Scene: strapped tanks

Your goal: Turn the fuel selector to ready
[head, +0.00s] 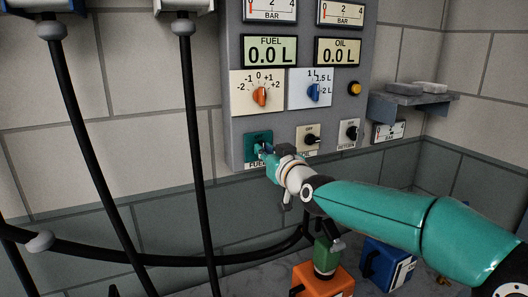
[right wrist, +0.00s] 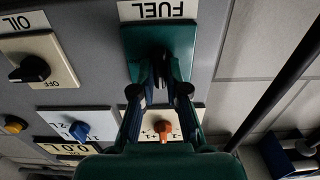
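The fuel selector is on a teal plate (head: 257,139) at the lower left of the grey panel, with a FUEL label under it. My right gripper (head: 268,148) is at this plate, reaching in from the lower right. In the right wrist view the teal plate (right wrist: 130,40) shows upside down, and my right gripper (right wrist: 161,68) has its fingertips close together at its middle, around the dark selector knob. The fingers mostly hide the knob, so its setting cannot be read. My left gripper is not in view.
The panel (head: 240,110) also carries an orange knob (head: 260,96), a blue knob (head: 314,92), black knobs on OIL (head: 310,138) and RETURN (head: 350,133) plates, and FUEL and OIL displays at 0.0 L. Black hoses hang left. An orange can (head: 322,280) and blue can (head: 388,265) stand below.

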